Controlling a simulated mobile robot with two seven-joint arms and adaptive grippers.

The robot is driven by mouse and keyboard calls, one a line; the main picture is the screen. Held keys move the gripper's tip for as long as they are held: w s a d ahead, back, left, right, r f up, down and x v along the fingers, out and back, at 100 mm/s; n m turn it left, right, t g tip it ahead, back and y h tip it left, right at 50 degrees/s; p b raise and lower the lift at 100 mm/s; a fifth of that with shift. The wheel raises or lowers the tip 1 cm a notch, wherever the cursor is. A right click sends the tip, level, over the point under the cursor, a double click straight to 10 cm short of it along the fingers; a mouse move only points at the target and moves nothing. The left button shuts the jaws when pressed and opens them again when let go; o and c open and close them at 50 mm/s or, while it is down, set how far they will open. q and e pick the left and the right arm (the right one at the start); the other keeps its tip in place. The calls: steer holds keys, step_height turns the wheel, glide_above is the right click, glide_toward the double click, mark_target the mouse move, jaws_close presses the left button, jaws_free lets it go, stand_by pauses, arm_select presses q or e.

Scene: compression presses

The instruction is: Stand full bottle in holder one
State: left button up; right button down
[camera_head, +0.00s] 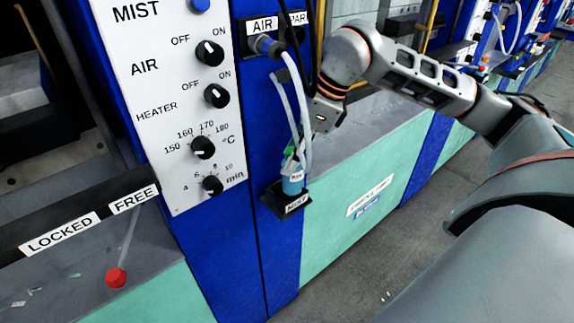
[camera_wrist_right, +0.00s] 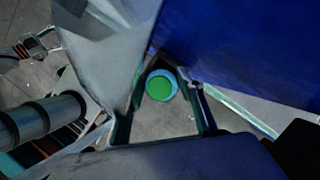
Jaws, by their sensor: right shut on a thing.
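The bottle (camera_head: 292,184) is small and light blue with a white label; it looks about upright. In the right wrist view it shows end-on as a green disc with a pale blue rim (camera_wrist_right: 160,87). My right gripper (camera_head: 297,153) is shut on it from above, its fingers (camera_wrist_right: 161,108) on either side. The black holder (camera_head: 272,200) juts from the blue post directly below the bottle, with a small white label on its front. The bottle's base meets the holder in the picture; I cannot tell whether it rests inside. My left gripper is not in view.
White hoses (camera_head: 303,115) hang from the AIR port (camera_head: 265,45) close beside my right gripper. The white control panel (camera_head: 175,90) with knobs stands left of the post. A red-knobbed lever (camera_head: 116,278) is at lower left. A grey ledge (camera_head: 350,132) lies behind the gripper.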

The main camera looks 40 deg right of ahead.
steer(key=shift+w+a+r, duration=0.1)
steer(key=shift+w+a, duration=0.15)
steer(key=shift+a, duration=0.05)
steer(key=shift+w+a+f, duration=0.15)
steer(key=shift+a+f, duration=0.05)
steer(key=shift+f, duration=1.6)
steer(key=shift+f, duration=0.15)
steer(key=c, duration=1.6)
jaws_free()
